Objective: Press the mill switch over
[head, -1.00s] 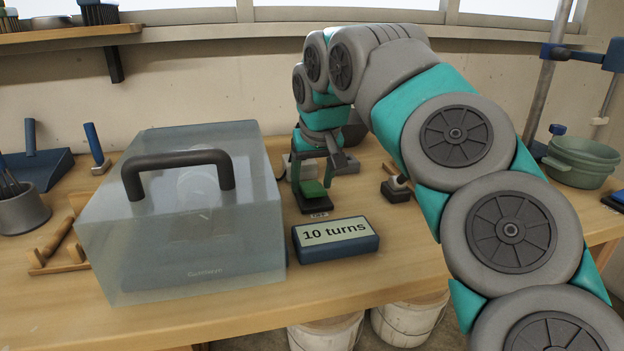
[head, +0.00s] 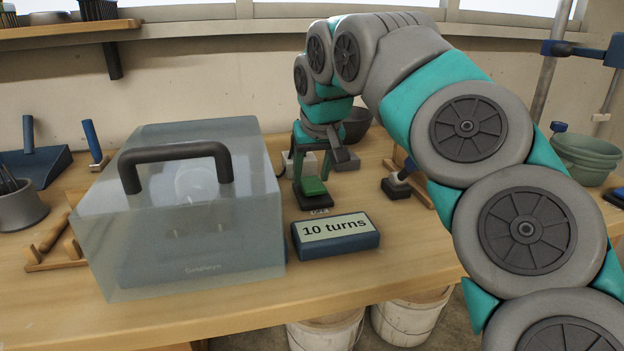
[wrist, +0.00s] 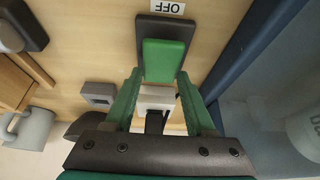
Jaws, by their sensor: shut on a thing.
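The mill switch is a dark base with a green rocker (head: 313,187) on the bench, with a label at its near end. In the wrist view the green rocker (wrist: 165,60) shows with the label reading OFF. My gripper (head: 311,177) reaches down at the far end of the switch; in the wrist view my gripper's fingertips (wrist: 160,78) lie at either side of the rocker's far end and appear shut on it. I cannot tell which way the rocker tips. A sign (head: 336,236) reading "10 turns" lies in front of the switch.
A translucent box with a dark handle (head: 185,262) stands close left of the switch. A pale block (wrist: 157,98) sits behind the switch, with a grey block (wrist: 98,92) beside it. A small dark block (head: 396,188) stands to the right.

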